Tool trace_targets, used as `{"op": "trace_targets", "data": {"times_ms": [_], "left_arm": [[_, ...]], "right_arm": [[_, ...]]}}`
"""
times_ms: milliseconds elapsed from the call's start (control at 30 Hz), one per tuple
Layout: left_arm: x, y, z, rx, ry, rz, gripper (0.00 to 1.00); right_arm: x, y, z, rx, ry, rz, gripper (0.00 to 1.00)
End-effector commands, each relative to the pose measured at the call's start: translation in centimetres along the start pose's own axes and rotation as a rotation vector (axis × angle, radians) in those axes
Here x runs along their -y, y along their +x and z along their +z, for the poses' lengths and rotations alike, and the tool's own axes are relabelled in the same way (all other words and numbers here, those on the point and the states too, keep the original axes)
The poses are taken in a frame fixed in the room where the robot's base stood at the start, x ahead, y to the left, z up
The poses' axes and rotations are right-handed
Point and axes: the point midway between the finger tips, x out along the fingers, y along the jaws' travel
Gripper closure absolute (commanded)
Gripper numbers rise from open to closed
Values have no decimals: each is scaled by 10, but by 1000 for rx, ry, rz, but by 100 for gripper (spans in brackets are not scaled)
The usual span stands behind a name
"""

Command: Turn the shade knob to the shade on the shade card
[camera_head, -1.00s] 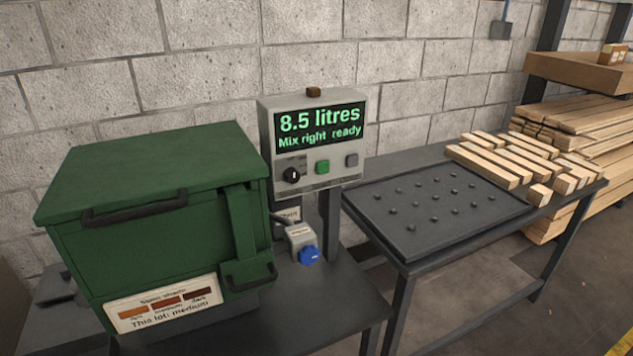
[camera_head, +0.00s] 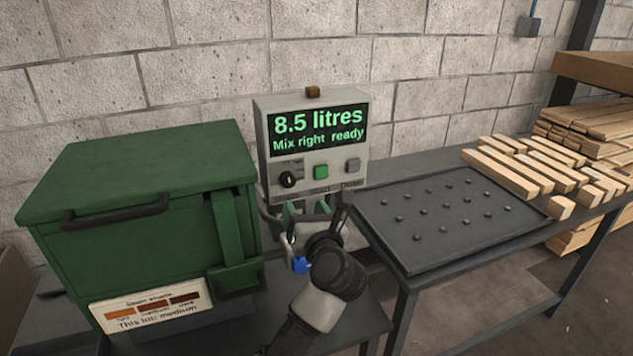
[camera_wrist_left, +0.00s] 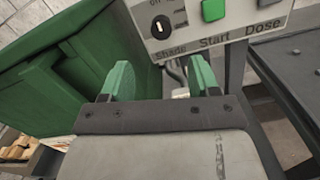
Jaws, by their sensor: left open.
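The shade knob (camera_head: 288,179) is a black round knob with a white mark on the grey control panel (camera_head: 262,130). In the left wrist view the knob (camera_wrist_left: 161,27) sits above the word "Shade", its white mark roughly upright; the small setting words around it are unreadable. The shade card (camera_head: 150,310) on the green cabinet's front shows three brown swatches and reads "This lot: medium". My left gripper (camera_head: 305,209) is open and empty, in front of and below the panel, apart from the knob. Its green fingertips (camera_wrist_left: 162,78) show in the wrist view. My right gripper is out of view.
A green Start button (camera_head: 321,172) and grey Dose button (camera_head: 352,165) sit right of the knob. The green cabinet (camera_head: 140,165) stands close left.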

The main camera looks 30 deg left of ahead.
Motion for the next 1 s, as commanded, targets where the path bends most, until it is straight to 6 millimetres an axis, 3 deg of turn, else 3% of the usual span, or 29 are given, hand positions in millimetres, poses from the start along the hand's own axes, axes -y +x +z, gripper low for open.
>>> {"op": "trace_targets", "data": {"times_ms": [167, 700, 1000], "left_arm": [[-2, 8, 3, -42, -53, -4, 39], [-1, 97, -1, -40, -46, -5, 39], [0, 108, -3, -41, -48, -6, 39]], "right_arm": [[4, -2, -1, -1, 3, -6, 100], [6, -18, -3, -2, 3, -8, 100], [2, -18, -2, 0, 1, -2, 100]]}}
